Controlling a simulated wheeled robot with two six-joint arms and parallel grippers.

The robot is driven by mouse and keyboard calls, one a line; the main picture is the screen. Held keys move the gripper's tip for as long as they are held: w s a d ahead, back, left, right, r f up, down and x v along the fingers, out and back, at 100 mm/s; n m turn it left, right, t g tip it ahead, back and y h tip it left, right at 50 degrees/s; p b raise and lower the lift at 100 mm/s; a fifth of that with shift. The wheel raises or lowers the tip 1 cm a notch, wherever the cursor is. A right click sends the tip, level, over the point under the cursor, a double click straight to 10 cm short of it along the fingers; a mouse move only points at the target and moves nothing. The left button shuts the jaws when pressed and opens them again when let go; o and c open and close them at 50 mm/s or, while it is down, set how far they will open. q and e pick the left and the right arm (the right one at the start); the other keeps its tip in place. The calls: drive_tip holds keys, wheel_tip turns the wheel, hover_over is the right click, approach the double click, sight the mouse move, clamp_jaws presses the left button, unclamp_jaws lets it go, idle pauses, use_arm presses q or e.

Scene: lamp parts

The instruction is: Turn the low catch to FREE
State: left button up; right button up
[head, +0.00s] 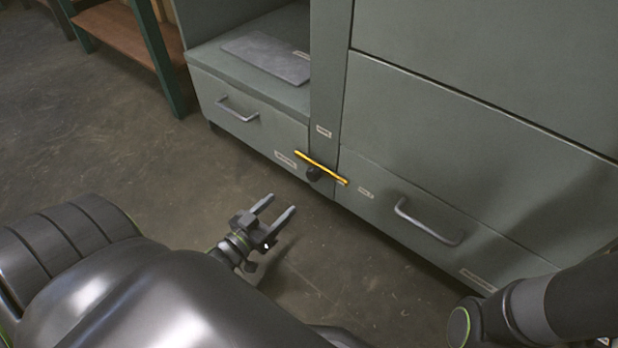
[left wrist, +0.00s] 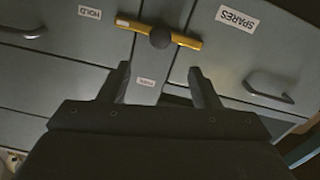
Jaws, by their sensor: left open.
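The low catch is a yellow bar (head: 330,172) with a dark round knob (head: 314,174) at its middle, low on the grey cabinet between two drawers. In the left wrist view the yellow bar (left wrist: 187,41) lies nearly crosswise, one end towards a label reading HOLD (left wrist: 89,12). Another small label (left wrist: 146,82) near the knob is too small to read. My left gripper (head: 281,206) is open and empty, in front of the catch and apart from it. In the left wrist view its fingers (left wrist: 160,68) point towards the knob. My right gripper is out of view.
A drawer with a handle (head: 238,112) is left of the catch, and another drawer handle (head: 430,224) is right of it. A SPARES label (left wrist: 237,17) shows in the wrist view. A grey slab (head: 266,58) lies on the open shelf. The floor before the cabinet is clear.

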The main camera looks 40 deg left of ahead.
sight(310, 177)
use_arm(q)
drive_tip(key=w, duration=0.4)
drive_tip(key=w+b, duration=0.1)
drive_tip(key=w, duration=0.3)
drive_tip(key=w+d+b, duration=0.1)
drive_tip(key=w, duration=0.3)
drive_tip(key=shift+w, duration=0.3)
drive_tip(key=shift+c, duration=0.3)
clamp_jaws()
